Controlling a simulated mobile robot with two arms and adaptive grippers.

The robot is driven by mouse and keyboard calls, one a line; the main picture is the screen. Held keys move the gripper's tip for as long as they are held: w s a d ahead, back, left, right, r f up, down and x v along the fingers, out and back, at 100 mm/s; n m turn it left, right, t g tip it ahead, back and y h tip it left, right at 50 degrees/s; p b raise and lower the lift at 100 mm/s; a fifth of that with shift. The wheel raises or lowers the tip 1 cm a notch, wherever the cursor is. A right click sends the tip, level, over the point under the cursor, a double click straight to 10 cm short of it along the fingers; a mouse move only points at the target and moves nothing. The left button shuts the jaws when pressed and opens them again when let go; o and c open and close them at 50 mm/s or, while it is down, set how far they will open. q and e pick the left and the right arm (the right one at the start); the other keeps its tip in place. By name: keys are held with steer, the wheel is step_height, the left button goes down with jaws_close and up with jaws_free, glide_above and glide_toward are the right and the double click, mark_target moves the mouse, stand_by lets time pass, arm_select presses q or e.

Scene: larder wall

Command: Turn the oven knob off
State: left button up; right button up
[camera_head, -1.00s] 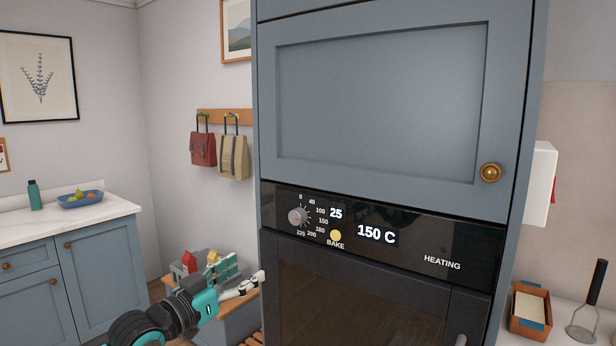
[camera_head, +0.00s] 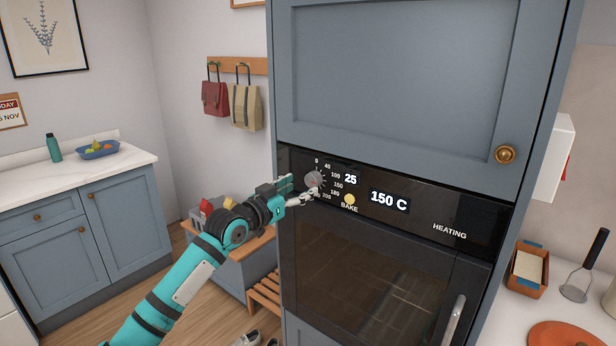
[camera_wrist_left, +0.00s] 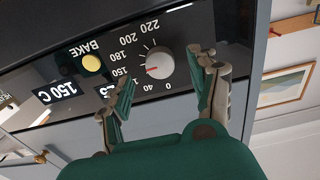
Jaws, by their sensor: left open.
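The oven knob (camera_head: 313,180) is a round grey dial at the left end of the black control panel (camera_head: 420,217). In the left wrist view the knob (camera_wrist_left: 158,64) has a red pointer mark, and its printed scale runs from 0 to 220. The display (camera_head: 389,201) reads 150 C, with 25 above the yellow BAKE button (camera_head: 349,199) and HEATING at the right. My left gripper (camera_head: 301,190) is open just in front of the knob. In the wrist view its fingers are spread, with the knob beyond the gap and apparently untouched. My right gripper is out of view.
The oven door (camera_head: 370,262) with its upright handle (camera_head: 453,322) is below the panel. A blue cupboard door (camera_head: 415,80) is above. A low bench (camera_head: 240,262) with a crate stands left of the oven. A counter on the right holds a wooden box (camera_head: 527,271) and a masher.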

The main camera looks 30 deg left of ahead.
mark_target(310, 182)
arm_select(q)
steer(key=shift+w+d+p, duration=0.2)
steer(key=shift+w+p, duration=0.2)
steer(key=shift+w, duration=1.65)
steer(key=shift+c, duration=0.4)
steer(key=c, duration=1.1)
steer(key=shift+o, duration=0.2)
